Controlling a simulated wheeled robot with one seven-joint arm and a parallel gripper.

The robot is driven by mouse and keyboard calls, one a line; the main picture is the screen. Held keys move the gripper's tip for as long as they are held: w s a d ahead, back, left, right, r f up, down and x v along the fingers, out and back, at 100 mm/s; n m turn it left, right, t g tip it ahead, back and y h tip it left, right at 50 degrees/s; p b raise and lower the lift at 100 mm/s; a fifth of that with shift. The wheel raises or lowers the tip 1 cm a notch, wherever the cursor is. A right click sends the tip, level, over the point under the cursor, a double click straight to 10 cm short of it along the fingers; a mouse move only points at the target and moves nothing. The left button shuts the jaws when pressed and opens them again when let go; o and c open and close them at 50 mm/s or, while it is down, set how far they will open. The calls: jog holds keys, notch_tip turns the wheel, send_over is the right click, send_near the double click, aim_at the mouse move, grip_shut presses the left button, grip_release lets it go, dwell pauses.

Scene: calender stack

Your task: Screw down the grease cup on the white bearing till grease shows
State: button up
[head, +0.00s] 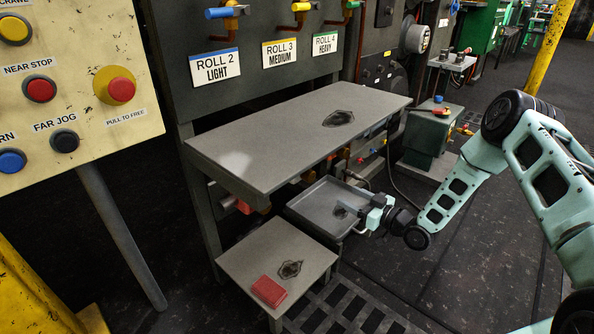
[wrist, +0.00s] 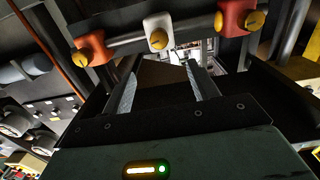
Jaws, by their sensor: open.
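The white bearing (wrist: 155,22) shows in the wrist view on a horizontal bar. Its round yellow grease cup (wrist: 158,40) faces me, and the cup's detail is too small to tell whether grease shows. My gripper (wrist: 163,66) is open and empty, its two fingers pointing up toward the bar with the white bearing's cup beyond and between them. No contact with the cup shows. In the head view my gripper (head: 348,209) is low, over the grey tray and below the long tabletop's level. The white bearing is hidden in the head view.
Orange-red bearings with yellow cups flank the white one, left (wrist: 90,46) and right (wrist: 236,17). The long grey tabletop (head: 270,140) overhangs the grey tray (head: 312,211). A low table (head: 240,263) holds a red block (head: 269,291). A yellow control panel (head: 85,130) stands at left.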

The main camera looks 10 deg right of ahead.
aim_at(313, 177)
jog(key=b+x, duration=0.7)
jog(key=x, duration=0.8)
jog(key=shift+w+a, duration=0.1)
jog(key=shift+w, duration=0.3)
jog(key=shift+w+a+r, duration=0.1)
jog(key=shift+w+a, duration=0.25)
jog(key=shift+w, duration=0.15)
jog(key=c, duration=1)
